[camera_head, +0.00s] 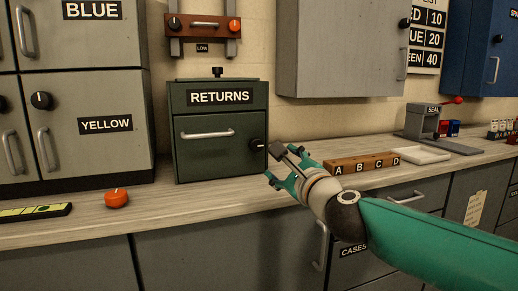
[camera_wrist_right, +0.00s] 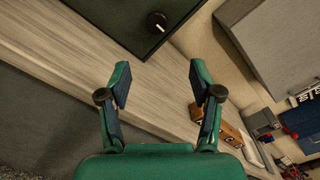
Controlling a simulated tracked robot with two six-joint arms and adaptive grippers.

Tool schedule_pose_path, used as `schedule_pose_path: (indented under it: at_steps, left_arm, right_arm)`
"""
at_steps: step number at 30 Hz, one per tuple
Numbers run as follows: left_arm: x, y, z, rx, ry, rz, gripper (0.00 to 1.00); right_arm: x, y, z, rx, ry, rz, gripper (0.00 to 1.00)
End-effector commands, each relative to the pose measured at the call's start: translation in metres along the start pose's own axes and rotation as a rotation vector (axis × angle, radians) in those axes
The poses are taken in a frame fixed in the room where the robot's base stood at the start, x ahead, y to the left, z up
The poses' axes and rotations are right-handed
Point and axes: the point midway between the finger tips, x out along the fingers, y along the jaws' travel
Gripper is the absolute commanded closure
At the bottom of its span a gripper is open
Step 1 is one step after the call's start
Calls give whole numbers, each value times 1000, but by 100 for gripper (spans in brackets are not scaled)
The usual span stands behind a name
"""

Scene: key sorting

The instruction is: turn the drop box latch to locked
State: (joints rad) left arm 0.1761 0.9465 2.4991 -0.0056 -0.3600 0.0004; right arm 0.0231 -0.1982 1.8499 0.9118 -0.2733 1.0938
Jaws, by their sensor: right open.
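The drop box is a dark green RETURNS box (camera_head: 190,150) standing on the counter, with a grey bar handle (camera_head: 208,134) on its front. A black round latch knob (camera_head: 257,144) sits at the right of its front, with a small pale mark towards its right side. The knob also shows in the right wrist view (camera_wrist_right: 156,22), beyond the fingertips. My right gripper (camera_head: 274,164) is open and empty, just right of and below the knob, apart from it. In the right wrist view its two fingers (camera_wrist_right: 160,72) are spread wide. My left gripper is not in view.
A brown A-B-C-D rack (camera_head: 352,165) stands right of my gripper. A grey cabinet (camera_head: 338,50) hangs above. The counter before the box is clear.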

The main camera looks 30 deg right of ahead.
Motion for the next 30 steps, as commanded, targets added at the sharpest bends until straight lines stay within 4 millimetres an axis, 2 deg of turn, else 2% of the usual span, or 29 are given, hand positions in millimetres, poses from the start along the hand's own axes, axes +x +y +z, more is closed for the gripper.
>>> schedule_pose_path:
  at_steps: [9, 15, 22, 30]
  left_arm:
    - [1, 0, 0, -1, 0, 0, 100]
    - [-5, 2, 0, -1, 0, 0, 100]
    - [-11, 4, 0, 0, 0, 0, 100]
    - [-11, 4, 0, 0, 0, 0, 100]
  right_arm:
    - [74, 8, 7, 0, -9, 13, 36]
    - [114, 9, 8, 0, -10, 14, 36]
    - [140, 9, 9, 1, -12, 15, 36]
    - [145, 10, 9, 1, -13, 14, 36]
